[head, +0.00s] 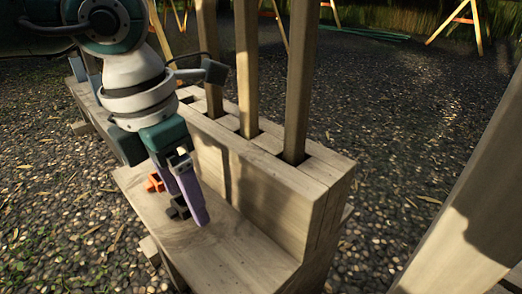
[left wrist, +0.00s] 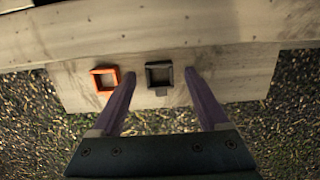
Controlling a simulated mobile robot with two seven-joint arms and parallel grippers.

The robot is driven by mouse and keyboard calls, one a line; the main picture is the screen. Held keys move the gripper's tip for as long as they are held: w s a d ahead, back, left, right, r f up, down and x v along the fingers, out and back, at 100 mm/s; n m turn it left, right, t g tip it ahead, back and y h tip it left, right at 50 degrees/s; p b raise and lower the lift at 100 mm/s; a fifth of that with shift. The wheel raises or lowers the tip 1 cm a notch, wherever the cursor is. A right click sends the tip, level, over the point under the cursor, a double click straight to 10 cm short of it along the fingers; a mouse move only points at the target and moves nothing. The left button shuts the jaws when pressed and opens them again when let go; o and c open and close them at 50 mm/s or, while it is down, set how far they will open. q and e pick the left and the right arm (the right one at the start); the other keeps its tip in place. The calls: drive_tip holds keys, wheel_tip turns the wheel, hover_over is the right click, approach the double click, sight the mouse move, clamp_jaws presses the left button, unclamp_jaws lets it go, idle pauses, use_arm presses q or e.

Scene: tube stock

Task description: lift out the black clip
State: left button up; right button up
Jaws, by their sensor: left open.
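The black clip (head: 174,211) lies on the low wooden ledge in the head view, partly hidden behind a finger of my left gripper (head: 195,208). In the left wrist view the black clip (left wrist: 158,88) looks like a small square frame with a short tab. My left gripper (left wrist: 159,75) is open, with purple fingers pointing down at the ledge. In the left wrist view the clip appears between the two fingertips, with a gap on each side. I cannot tell the exact height of the fingertips. My right gripper is not in view.
An orange clip (head: 154,182) lies on the ledge (head: 235,255) beside the black one, just outside a finger in the left wrist view (left wrist: 97,82). A slotted wooden rack (head: 270,205) with upright posts (head: 300,80) rises close behind. The ledge's front part is clear.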

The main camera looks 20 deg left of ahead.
use_arm(q)
drive_tip(key=shift+r, duration=0.1)
drive_tip(key=shift+c, duration=0.3)
clamp_jaws()
